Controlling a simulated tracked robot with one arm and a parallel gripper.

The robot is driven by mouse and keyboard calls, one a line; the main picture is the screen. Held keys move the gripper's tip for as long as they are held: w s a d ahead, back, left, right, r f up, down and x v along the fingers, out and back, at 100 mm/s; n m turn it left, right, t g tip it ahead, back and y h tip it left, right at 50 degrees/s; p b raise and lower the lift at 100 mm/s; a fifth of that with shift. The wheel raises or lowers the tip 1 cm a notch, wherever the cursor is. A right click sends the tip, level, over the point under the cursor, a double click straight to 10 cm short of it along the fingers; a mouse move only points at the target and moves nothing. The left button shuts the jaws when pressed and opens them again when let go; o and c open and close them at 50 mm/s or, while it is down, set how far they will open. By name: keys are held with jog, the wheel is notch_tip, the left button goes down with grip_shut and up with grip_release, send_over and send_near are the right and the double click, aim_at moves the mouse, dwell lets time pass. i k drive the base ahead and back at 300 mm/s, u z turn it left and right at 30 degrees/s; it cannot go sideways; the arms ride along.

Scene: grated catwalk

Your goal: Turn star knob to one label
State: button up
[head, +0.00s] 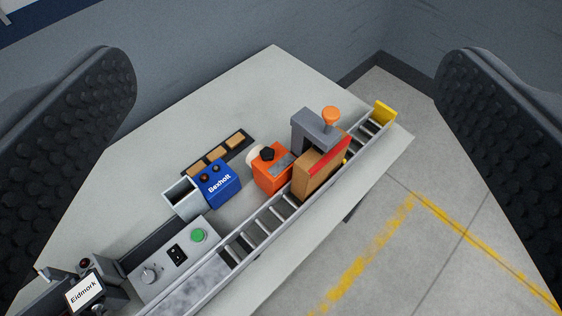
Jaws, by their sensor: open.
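My gripper (285,65) is open, with one dark studded finger at each side of the head view and nothing between them. The table and its equipment show beyond the fingers, well apart from them. A small black knob (267,154) that looks lobed sits on an orange box (272,178) near the middle of the table.
A roller conveyor (262,230) runs along the table's front edge, carrying a cardboard box (316,172) under a grey post with an orange knob (331,115). A blue "Bexholt" unit (216,186) and an "Eidmork" display (84,293) stand left. The table's back is clear.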

aim_at(267, 153)
jog(key=u, duration=0.1)
jog(key=k, duration=0.55)
jog(key=z, duration=0.6)
jog(key=i, duration=1.1)
jog(key=u, duration=0.5)
